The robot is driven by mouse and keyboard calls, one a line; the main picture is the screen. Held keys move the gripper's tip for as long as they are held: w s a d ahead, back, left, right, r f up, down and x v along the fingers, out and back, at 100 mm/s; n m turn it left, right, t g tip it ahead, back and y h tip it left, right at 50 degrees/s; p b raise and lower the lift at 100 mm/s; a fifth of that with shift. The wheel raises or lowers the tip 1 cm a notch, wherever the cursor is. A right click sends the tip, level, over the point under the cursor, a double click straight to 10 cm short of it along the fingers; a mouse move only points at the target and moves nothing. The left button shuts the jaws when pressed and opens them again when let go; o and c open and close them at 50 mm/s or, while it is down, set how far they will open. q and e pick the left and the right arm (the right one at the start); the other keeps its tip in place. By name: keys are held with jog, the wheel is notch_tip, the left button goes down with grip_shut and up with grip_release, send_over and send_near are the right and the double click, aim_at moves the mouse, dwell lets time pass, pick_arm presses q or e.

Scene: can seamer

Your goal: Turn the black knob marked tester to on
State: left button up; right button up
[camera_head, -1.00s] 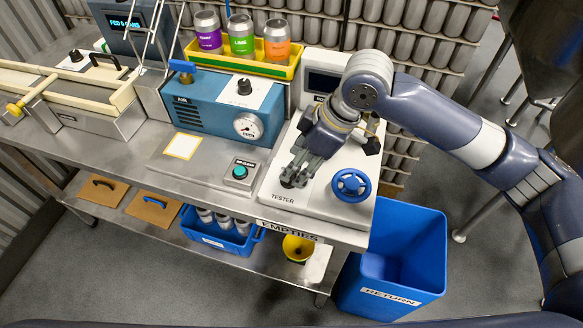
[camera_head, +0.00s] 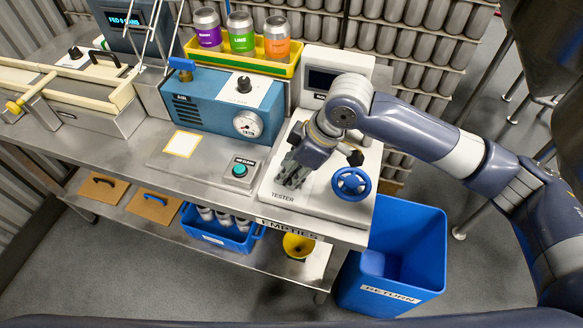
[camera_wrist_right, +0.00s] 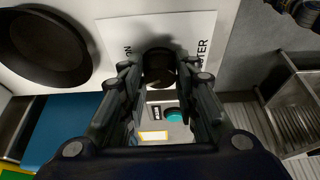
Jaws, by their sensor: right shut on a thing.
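The white tester (camera_head: 325,215) stands at the right end of the steel bench, with "TESTER" printed near its front left corner. My right gripper (camera_head: 290,178) reaches down over that corner and hides the knob in the head view. In the right wrist view, the black knob (camera_wrist_right: 159,67) sits on a white plate (camera_wrist_right: 205,30) with "ON" and part of "TESTER" readable. My right gripper (camera_wrist_right: 160,75) is shut on the knob, one finger on each side. The knob's pointer direction cannot be made out. My left gripper is not in view.
A blue handwheel (camera_head: 351,184) is close to the right of the gripper on the tester. The tester's screen (camera_head: 335,78) stands behind. A green button box (camera_head: 240,171) is to the left. A blue return bin (camera_head: 400,260) stands on the floor at right.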

jog(key=shift+r+p, duration=0.15)
jog(key=shift+p, duration=0.4)
jog(key=m+p, duration=0.2)
jog(key=p, duration=0.2)
jog(key=m+t+h+p, duration=0.1)
jog(key=m+p, duration=0.2)
jog(key=p, duration=0.1)
jog(key=m+t+h+p, duration=0.1)
jog(key=m+p, duration=0.1)
jog(key=p, duration=0.2)
jog(key=shift+s+a+r+m, duration=0.2)
jog(key=shift+s+m, duration=0.05)
jog(key=shift+m, duration=0.15)
jog(key=shift+w+f+m+t+h+p, duration=0.1)
jog(key=shift+f+m+t+h+p, duration=0.1)
jog(key=shift+m+p, duration=0.5)
jog(key=shift+f+m+t+h+p, duration=0.1)
jog(key=shift+m+t+h+p, duration=0.1)
jog(key=shift+m+p, duration=0.5)
jog(key=o, duration=1.1)
jog(key=shift+c, duration=0.2)
jog(key=v, duration=1.2)
